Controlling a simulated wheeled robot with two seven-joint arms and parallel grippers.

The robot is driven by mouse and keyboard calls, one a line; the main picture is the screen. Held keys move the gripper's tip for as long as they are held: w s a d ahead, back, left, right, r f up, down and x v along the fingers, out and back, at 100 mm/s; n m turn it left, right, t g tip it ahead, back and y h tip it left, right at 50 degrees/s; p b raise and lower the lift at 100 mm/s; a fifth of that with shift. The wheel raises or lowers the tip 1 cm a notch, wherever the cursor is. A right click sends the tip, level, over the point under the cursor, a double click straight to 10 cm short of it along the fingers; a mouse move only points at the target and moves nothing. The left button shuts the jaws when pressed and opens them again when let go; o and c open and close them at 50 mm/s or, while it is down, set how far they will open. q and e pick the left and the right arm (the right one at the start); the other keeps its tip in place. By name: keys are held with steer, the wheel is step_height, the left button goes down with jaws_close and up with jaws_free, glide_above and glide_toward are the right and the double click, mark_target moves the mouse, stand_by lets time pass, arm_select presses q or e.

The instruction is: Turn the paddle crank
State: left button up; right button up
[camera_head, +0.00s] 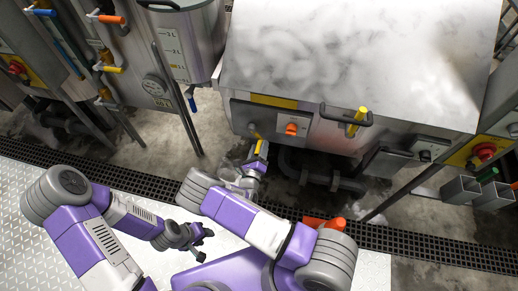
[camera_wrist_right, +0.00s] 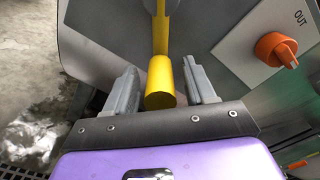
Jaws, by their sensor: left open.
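The paddle crank, with a yellow arm and round yellow grip (camera_head: 262,148), is on the lower left front of the big metal vat. In the right wrist view its grip (camera_wrist_right: 160,88) stands between the two fingers of my right gripper (camera_wrist_right: 160,66). A narrow gap shows on each side, so the gripper is open around the grip, not clamped on it. In the head view my right gripper (camera_head: 254,166) reaches up to the crank and partly hides it. My left gripper (camera_head: 195,236) is open and empty, low over the pale floor, well away from the crank.
An orange knob (camera_head: 291,130) on a plate marked OUT is right of the crank. Another yellow handle (camera_head: 357,120) is farther right on the vat (camera_head: 360,60). Dark pipes (camera_head: 320,178) run below. A drum with valves (camera_head: 180,50) is at left. A floor grating (camera_head: 110,168) crosses the front.

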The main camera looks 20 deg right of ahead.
steer(key=v, duration=0.7)
steer(key=shift+s+a+p, duration=0.15)
steer(key=shift+s+p, duration=0.1)
steer(key=shift+p, duration=0.15)
